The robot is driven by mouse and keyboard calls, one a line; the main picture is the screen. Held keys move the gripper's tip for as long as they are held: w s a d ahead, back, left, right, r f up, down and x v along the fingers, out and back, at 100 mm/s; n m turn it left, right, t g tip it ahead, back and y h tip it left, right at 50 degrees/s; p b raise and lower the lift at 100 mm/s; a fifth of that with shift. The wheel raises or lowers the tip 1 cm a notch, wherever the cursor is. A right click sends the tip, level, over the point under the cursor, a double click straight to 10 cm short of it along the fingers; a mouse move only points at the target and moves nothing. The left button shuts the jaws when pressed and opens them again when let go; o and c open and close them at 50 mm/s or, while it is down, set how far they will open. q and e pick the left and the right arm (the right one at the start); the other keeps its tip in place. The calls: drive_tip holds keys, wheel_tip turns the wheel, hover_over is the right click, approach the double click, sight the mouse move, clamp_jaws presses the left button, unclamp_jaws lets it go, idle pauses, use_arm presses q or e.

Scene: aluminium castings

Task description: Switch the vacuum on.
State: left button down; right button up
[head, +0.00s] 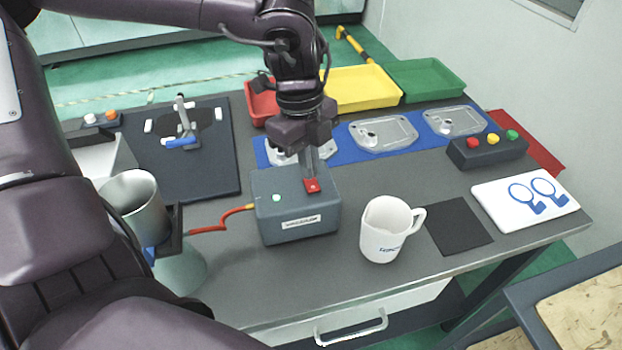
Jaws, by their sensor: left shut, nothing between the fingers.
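The vacuum box (298,230) is a grey block on the table with a blurred white label on its front. My left gripper (310,176) points down over the box, shut and empty. Its fingertips are at the back edge of the red switch and seem to touch it; whether the switch is pressed down I cannot tell. My right gripper is not in view.
A red hose (208,229) runs left from the box towards a metal cup (135,205). A white mug (386,230) stands right of the box. Metal castings (383,134) lie on a blue mat behind. A three-button box (487,150) stands at the right. A black mat (457,226) lies bare.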

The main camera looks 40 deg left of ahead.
use_arm(q)
wheel_tip(320, 180, up, 6)
drive_tip(key=p, duration=0.4)
idle(0.6)
